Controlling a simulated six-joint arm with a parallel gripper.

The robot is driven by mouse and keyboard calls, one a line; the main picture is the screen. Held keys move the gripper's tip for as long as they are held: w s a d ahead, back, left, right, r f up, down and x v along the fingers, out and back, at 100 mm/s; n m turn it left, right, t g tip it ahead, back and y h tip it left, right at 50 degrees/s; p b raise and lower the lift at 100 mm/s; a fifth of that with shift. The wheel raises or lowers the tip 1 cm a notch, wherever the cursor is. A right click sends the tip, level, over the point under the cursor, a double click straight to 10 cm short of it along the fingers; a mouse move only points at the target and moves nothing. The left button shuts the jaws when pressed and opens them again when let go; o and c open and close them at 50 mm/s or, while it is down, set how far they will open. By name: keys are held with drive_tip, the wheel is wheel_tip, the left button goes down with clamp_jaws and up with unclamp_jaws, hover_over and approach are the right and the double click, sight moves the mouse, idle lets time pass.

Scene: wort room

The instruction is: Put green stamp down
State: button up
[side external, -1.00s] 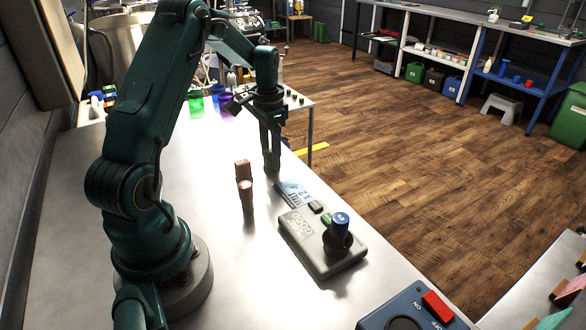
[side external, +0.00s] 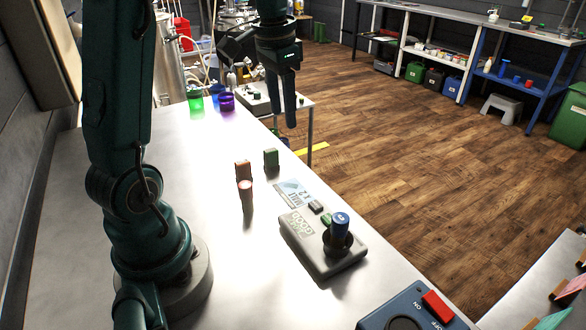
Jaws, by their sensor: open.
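The green stamp (side external: 271,158) stands upright on the metal table (side external: 180,250), behind and to the right of a red-brown stamp (side external: 243,170). My gripper (side external: 283,122) is open and empty. It is raised above and behind the green stamp, clear of it, with its fingers pointing down.
A second reddish stamp (side external: 246,196) stands in front of the red-brown one. A printed card (side external: 292,192) lies behind the block. Green (side external: 195,103) and purple (side external: 226,101) cups stand at the far end. A blue switch box (side external: 410,310) is in front.

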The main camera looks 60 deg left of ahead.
drive_tip(key=s+d+f+t, duration=0.1)
drive_tip(key=s+d+t, duration=0.3)
drive_tip(key=s+d, duration=0.7)
drive_tip(key=d, duration=0.3)
drive_tip(key=shift+s+d+h, duration=0.35)
drive_tip(key=shift+s+h, duration=0.05)
